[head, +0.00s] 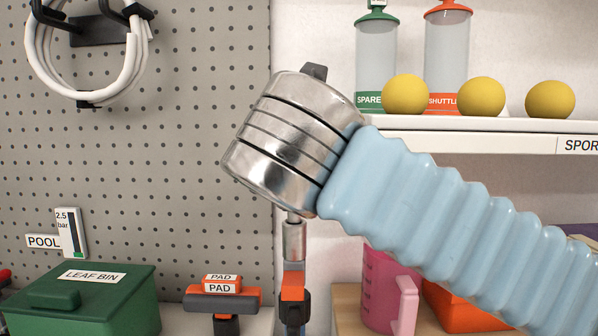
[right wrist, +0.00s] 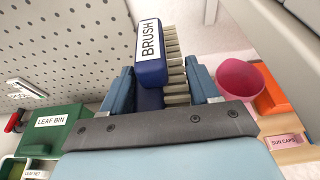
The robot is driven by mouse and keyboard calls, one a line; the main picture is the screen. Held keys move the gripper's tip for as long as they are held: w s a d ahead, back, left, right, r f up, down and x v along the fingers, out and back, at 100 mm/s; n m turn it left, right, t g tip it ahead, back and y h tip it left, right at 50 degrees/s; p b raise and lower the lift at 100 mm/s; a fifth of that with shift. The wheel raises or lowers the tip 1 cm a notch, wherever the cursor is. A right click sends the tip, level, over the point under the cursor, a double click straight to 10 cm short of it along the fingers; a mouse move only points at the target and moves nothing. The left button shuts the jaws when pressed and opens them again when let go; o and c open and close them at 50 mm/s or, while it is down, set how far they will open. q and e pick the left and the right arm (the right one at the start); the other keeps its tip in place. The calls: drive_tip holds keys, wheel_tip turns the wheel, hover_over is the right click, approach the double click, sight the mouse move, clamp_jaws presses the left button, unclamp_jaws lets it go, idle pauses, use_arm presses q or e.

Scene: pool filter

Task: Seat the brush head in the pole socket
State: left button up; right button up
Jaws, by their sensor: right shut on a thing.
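The brush head (right wrist: 152,72) is blue with a white BRUSH label and pale bristle tufts along its right side. My right gripper (right wrist: 160,82) is shut on it, with a blue finger on each side. In the head view my right arm's blue sleeve and metal wrist fill the middle, and the gripper and brush head are hidden. A metal tube end (head: 293,240) stands above an orange and black holder, just below my wrist. It may be the pole socket; its top is covered. My left gripper is in neither view.
A green leaf bin (head: 95,305) and an orange-black pad tool (head: 222,300) stand at lower left. A pink jug (head: 385,290) and an orange box (head: 455,310) sit lower right. Yellow balls (head: 405,95) and bottles (head: 447,60) line the shelf (head: 480,140). A hose (head: 45,65) hangs on the pegboard.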

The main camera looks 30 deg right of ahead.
drive_tip(key=shift+f+b, duration=0.6)
drive_tip(key=shift+f, duration=0.35)
drive_tip(key=o, duration=1.3)
drive_tip(key=shift+c, duration=0.2)
drive_tip(key=shift+s+a+r+p, duration=0.35)
drive_tip(key=shift+s+p, duration=0.15)
drive_tip(key=shift+s, duration=0.05)
drive_tip(key=p+v, duration=0.1)
drive_tip(key=v, duration=0.2)
drive_tip(key=shift+p, duration=0.3)
drive_tip(key=shift+s+a+f, duration=0.1)
drive_tip(key=shift+s+a, duration=0.05)
drive_tip(key=shift+s, duration=0.15)
